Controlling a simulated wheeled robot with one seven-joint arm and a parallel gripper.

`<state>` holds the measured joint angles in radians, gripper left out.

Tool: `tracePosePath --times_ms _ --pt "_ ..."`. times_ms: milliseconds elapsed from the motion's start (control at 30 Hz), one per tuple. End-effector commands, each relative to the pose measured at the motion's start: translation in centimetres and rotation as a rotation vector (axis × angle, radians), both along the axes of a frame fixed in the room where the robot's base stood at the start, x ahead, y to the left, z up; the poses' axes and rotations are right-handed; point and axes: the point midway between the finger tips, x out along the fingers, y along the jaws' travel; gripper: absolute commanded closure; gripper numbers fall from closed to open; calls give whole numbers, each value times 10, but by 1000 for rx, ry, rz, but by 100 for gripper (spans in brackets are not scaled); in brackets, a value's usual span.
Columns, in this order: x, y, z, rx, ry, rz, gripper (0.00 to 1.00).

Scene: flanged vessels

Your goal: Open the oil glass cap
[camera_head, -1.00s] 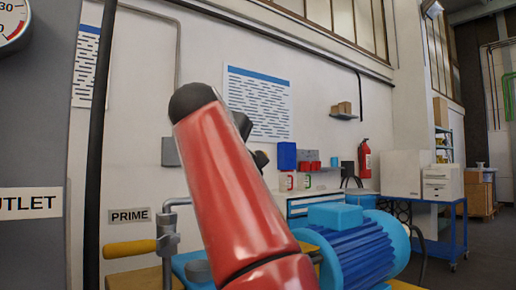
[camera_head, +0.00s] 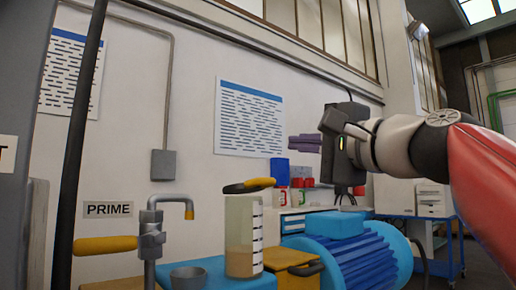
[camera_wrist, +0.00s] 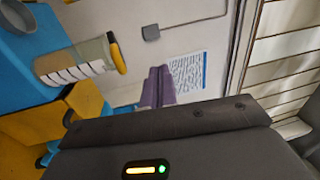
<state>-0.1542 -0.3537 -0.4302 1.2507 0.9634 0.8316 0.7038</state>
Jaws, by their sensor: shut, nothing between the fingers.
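The oil glass (camera_head: 240,222) is a clear upright cylinder with dark marks and tan liquid in its lower part. It stands on a blue surface, left of centre in the head view. Its yellow and black cap (camera_head: 249,186) sits across the top. In the wrist view the glass (camera_wrist: 76,62) and the cap (camera_wrist: 117,53) lie at upper left. My gripper (camera_head: 291,143) is shut and empty, with its purple fingers pointing left. It is up and to the right of the cap in the head view, apart from it. The fingers also show in the wrist view (camera_wrist: 158,85).
A metal tap with a yellow handle (camera_head: 106,245) and a grey bowl (camera_head: 189,277) stand left of the glass. A yellow box (camera_head: 290,262) and a blue motor (camera_head: 350,255) are to its right.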

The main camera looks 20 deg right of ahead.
Motion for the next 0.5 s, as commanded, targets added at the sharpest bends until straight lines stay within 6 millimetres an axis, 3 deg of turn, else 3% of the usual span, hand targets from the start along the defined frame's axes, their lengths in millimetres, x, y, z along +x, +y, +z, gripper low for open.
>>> tracePosePath --times_ms 167,500 --pt "8 3 4 43 0 10 100" --pt "71 30 16 36 0 11 100"
